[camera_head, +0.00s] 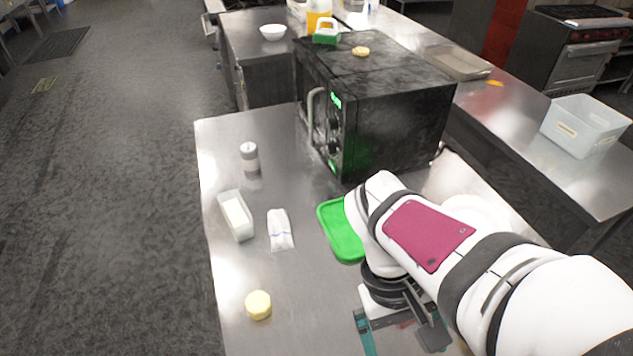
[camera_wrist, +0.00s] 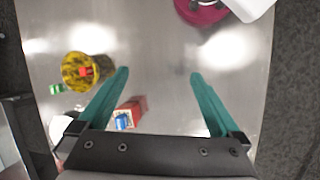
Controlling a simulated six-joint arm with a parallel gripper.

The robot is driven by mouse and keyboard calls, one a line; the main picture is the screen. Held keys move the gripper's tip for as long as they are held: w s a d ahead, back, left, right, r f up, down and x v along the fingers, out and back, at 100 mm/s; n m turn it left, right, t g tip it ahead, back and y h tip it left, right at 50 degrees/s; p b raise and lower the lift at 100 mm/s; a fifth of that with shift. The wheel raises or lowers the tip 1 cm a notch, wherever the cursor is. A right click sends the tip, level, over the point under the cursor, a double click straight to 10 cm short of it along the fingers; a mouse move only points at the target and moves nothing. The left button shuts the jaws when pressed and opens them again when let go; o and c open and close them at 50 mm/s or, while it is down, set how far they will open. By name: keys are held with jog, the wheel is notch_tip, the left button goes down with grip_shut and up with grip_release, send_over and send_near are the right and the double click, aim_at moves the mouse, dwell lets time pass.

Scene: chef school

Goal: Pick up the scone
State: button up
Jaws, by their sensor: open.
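Two pieces could be the scone, and I cannot tell for sure which is. A small tan round piece (camera_head: 360,51) lies on top of the black oven in the head view. A pale yellow round piece (camera_head: 258,305) lies on the near left of the steel table. My gripper (camera_head: 403,335) is low over the near part of the table, right of the yellow piece and far from the oven top. In the wrist view my gripper (camera_wrist: 159,73) is open, its teal fingers apart with bare steel between the tips.
A yellow and dark round object (camera_wrist: 88,71) and a red and blue box (camera_wrist: 128,115) show near the left finger. The black oven (camera_head: 395,110), green tray (camera_head: 338,232), white container (camera_head: 236,215), packet (camera_head: 280,230) and shaker (camera_head: 249,157) stand on the table.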

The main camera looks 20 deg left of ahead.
jog(key=w+a+f+n+t+h, duration=0.2)
jog(key=w+a+f+n+h, duration=0.1)
jog(key=a+n, duration=0.45)
jog(key=n+t+y, duration=0.3)
jog(key=n+t, duration=0.9)
jog(key=n, duration=0.6)
send_near(248, 312)
jog(key=x, duration=1.2)
jog(key=shift+w+d+r, duration=0.1)
jog(key=shift+w+r, duration=0.1)
jog(key=shift+w+f, duration=0.1)
jog(key=shift+w, duration=0.15)
jog(key=c, duration=1.4)
